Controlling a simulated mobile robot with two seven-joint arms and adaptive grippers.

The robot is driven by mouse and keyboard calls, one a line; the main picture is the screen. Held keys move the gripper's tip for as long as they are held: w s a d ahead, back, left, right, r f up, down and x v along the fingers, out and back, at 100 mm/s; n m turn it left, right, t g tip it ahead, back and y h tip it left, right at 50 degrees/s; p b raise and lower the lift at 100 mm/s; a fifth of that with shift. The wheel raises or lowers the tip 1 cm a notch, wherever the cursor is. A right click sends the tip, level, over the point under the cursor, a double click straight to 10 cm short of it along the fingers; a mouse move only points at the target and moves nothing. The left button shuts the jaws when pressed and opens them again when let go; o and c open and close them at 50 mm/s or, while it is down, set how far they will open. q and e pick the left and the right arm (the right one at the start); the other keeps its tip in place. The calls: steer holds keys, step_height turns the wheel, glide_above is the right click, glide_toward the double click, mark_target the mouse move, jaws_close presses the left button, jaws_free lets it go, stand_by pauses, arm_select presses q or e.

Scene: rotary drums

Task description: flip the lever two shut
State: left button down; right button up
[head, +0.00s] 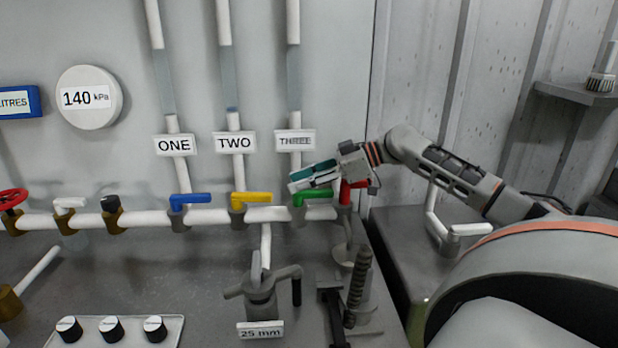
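Lever two is the yellow lever (251,198) below the TWO sign (235,142) in the head view. Its handle points right, level with the horizontal pipe and across the line of the upright pipe above. My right gripper (293,181) reaches in from the right, its fingers pointing left. It is above the green lever (313,198), to the right of the yellow lever and apart from it. The fingers look close together, but the gap between them is unclear. My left gripper is out of view.
The blue lever (190,201) is left of the yellow one, and a red lever (347,190) is partly behind my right gripper. A grey fitting with handles (262,292) stands below. Three black-and-white knobs (112,329) sit at lower left.

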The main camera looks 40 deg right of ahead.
steer(key=shift+v, duration=1.05)
